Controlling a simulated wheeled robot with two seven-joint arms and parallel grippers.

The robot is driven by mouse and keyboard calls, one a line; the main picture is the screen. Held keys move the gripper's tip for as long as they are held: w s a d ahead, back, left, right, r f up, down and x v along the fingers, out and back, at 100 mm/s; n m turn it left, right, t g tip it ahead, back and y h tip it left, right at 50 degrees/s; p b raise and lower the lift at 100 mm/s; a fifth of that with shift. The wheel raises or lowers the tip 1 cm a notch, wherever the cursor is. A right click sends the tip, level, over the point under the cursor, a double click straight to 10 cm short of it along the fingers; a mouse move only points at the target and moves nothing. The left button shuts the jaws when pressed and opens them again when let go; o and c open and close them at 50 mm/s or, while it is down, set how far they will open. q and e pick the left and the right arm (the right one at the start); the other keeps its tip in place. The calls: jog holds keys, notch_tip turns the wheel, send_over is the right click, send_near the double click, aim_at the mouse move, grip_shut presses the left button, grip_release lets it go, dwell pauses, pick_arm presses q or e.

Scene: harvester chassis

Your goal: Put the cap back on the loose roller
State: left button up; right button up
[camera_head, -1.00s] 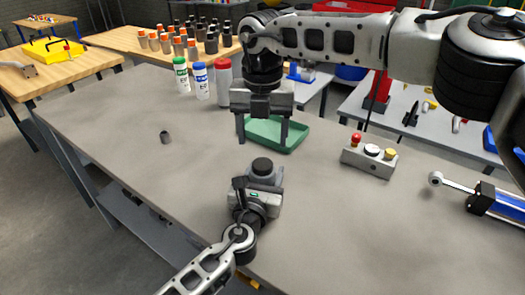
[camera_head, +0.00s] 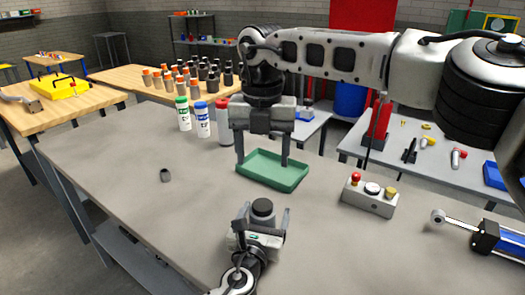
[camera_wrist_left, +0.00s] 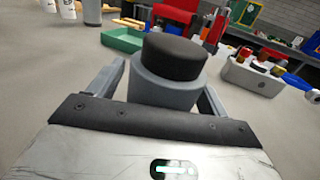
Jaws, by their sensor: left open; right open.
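A short grey cylinder with a black top (camera_head: 262,208) stands upright at my left gripper (camera_head: 262,222). In the left wrist view the cylinder (camera_wrist_left: 170,88) is between the two open fingers, with no clear contact. A small dark grey cylindrical piece (camera_head: 165,175), perhaps the cap, stands alone on the grey table, left of both grippers. My right gripper (camera_head: 263,164) is open and empty, pointing down, with its fingertips in front of the green tray in the head view. I cannot tell its height above the table.
The green tray (camera_head: 290,184) looks empty. White bottles with green (camera_head: 183,115) and blue (camera_head: 202,122) lids and a red-topped grey canister (camera_head: 222,128) stand behind. A button box (camera_head: 369,195) and a blue cylinder (camera_head: 502,240) are at right.

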pick_arm(q)
jog(key=shift+s, duration=0.1)
jog(key=v, duration=1.4)
jog(key=shift+s+a+f, duration=0.1)
jog(key=shift+s, duration=0.1)
jog(key=shift+s+a, duration=0.2)
jog(key=shift+s, duration=0.45)
